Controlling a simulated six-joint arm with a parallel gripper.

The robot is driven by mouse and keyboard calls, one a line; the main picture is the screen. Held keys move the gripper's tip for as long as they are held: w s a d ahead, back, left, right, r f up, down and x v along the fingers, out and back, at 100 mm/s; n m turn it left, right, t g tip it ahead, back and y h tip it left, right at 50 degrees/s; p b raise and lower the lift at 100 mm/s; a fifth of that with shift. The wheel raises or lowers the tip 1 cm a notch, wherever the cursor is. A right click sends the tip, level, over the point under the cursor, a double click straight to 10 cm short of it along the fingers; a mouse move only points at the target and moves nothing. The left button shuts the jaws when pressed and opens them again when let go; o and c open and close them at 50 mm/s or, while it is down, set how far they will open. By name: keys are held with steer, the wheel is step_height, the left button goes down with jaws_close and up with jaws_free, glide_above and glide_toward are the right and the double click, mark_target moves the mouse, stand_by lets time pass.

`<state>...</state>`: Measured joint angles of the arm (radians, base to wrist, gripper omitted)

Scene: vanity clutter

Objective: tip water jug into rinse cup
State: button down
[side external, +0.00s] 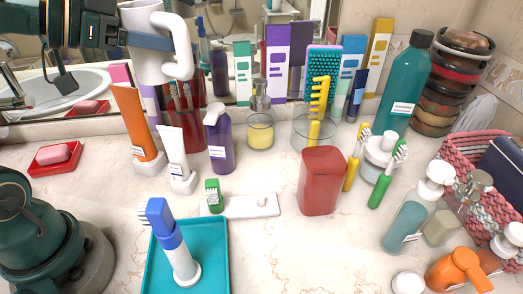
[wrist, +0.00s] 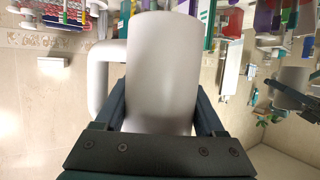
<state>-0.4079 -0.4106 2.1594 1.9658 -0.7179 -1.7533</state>
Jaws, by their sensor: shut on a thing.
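A white water jug (side external: 147,62) with a thick handle is held up at the upper left of the side view, roughly upright. My gripper (side external: 150,40) is shut around its body, with the handle to the right. In the wrist view the jug (wrist: 162,70) fills the middle, between the two fingers of my gripper (wrist: 165,110). Its inside is hidden. A red, rounded cup-like vessel (side external: 321,182) stands on the counter at centre right, well away from the jug. I cannot tell for certain that it is the rinse cup, and its opening is not clear.
Tubes (side external: 137,125), a purple pump bottle (side external: 218,140) and a yellow candle glass (side external: 260,132) stand between jug and red vessel. A teal tray (side external: 215,270) with an upright blue brush (side external: 172,245) is in front. Green and yellow toothbrushes (side external: 388,175) crowd the red vessel's right.

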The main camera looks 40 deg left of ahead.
steer(key=w+d+m+g+h, duration=0.3)
steer(key=w+d+m+h, duration=0.1)
steer(key=w+d, duration=0.75)
steer(key=s+d+f+m+g+h, duration=0.1)
steer(key=d+f, duration=0.4)
steer(key=d, duration=0.5)
steer(key=s+d+f+m+g+h, duration=0.2)
steer(key=d+f, duration=0.3)
steer(key=d, duration=0.4)
steer(key=shift+s+d+f+m+h, duration=0.25)
steer(key=shift+s+d+m+h, duration=0.15)
steer(key=shift+s+m, duration=0.5)
steer(key=shift+g, duration=0.3)
